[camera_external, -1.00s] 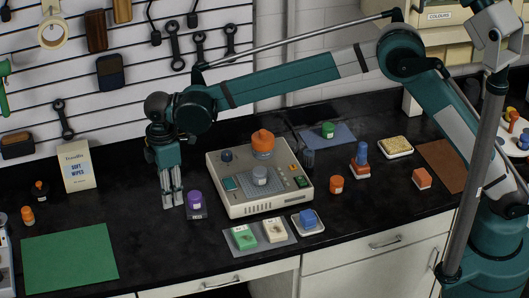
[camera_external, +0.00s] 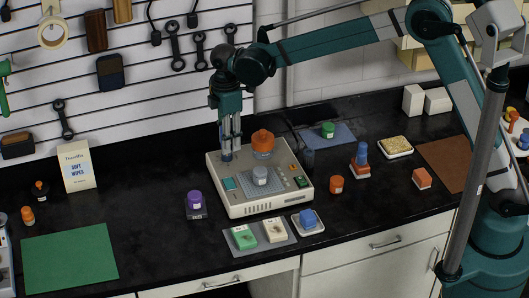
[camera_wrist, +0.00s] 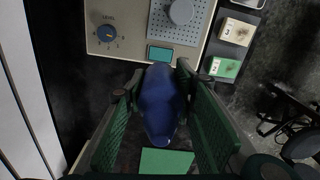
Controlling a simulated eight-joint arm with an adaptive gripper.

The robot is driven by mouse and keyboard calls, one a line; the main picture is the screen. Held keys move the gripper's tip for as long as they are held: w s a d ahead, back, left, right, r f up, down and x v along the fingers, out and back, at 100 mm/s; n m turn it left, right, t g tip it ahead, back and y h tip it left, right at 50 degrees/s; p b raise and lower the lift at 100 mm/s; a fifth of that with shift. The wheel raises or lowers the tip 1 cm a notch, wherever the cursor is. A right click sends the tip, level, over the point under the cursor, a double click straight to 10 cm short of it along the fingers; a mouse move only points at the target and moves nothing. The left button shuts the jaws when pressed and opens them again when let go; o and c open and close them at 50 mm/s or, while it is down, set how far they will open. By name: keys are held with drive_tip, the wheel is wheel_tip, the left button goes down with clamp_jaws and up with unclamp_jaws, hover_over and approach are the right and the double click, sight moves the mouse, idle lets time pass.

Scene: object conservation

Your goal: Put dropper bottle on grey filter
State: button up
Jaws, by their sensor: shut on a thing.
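My gripper (camera_external: 230,152) is upright at the rear left corner of the beige machine (camera_external: 268,207), in front of its knob in the outside view. In the wrist view its green-lined fingers (camera_wrist: 160,85) are closed around a long dark-blue thing (camera_wrist: 160,105). This looks like the dropper bottle, but its shape is unclear; in the outside view it cannot be made out. A grey round piece (camera_external: 260,176), which looks like the grey filter, stands on the machine's perforated plate. It also shows at the top of the wrist view (camera_wrist: 181,11), apart from my gripper.
An orange-topped vessel (camera_external: 263,142) stands at the machine's rear. A purple-capped container (camera_external: 194,201) is left of it. The counter between green mat (camera_external: 70,258) and machine is mostly clear.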

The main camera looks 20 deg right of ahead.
drive_tip(key=w+d, duration=0.3)
drive_tip(key=d, duration=0.5)
drive_tip(key=w+d, duration=0.3)
drive_tip(key=d, duration=0.5)
hover_over(309, 152)
drive_tip(key=shift+w+f+p, duration=0.15)
drive_tip(key=shift+f+p, duration=0.3)
drive_tip(key=shift+f, duration=2.3)
drive_tip(key=shift+f, duration=0.1)
drive_tip(key=shift+f, duration=2.8)
drive_tip(key=shift+f, duration=0.1)
drive_tip(key=shift+f, duration=2)
drive_tip(key=shift+f, duration=0.15)
